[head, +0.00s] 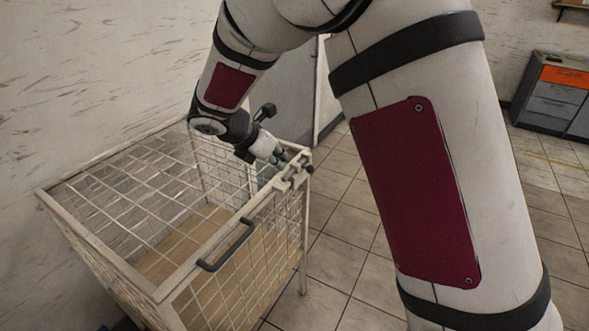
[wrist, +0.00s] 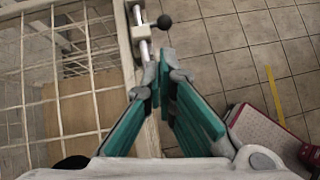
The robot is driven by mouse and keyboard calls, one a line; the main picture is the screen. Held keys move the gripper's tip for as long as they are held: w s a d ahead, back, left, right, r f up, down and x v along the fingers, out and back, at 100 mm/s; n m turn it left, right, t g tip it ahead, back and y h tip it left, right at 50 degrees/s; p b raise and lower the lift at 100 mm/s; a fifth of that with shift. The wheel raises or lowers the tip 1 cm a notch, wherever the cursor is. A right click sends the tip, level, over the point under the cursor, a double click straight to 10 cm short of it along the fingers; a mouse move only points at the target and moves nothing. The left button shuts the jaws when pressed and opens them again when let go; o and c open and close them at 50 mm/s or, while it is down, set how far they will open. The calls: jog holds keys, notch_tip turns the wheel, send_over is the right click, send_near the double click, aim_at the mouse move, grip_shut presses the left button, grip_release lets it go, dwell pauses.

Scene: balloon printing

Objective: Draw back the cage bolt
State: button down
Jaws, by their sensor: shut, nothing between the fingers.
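The cage (head: 60,192) is a cream wire crate standing at the left of the head view. Its bolt (head: 293,170) sits at the far right corner of the top rim. In the wrist view the bolt (wrist: 144,50) is a pale metal rod through a cream bracket, with a black ball knob (wrist: 165,21) sticking out to the right. My gripper (head: 281,157) is at that corner, close to the bolt. In the wrist view the teal-padded fingers of my gripper (wrist: 163,66) are shut and empty, their tips just below the bolt bracket; I cannot tell whether they touch the rod.
A dark handle (head: 228,246) is on the cage's front top edge. A wall (head: 70,70) runs behind the cage. Tiled floor (head: 335,255) lies open to its right. A drawer cabinet (head: 560,95) stands at the far right.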

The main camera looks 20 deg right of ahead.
jog(key=x, duration=0.9)
jog(key=shift+w+d+f, duration=0.15)
jog(key=shift+d+f, duration=0.1)
jog(key=shift+f, duration=0.05)
jog(key=shift+d, duration=0.1)
jog(key=w+d+b, duration=0.1)
jog(key=w+d, duration=0.1)
jog(key=shift+w+d+f, duration=0.1)
jog(key=shift+w+d, duration=0.2)
jog(key=shift+w, duration=0.1)
jog(key=shift+s, duration=0.1)
jog(key=v, duration=1.2)
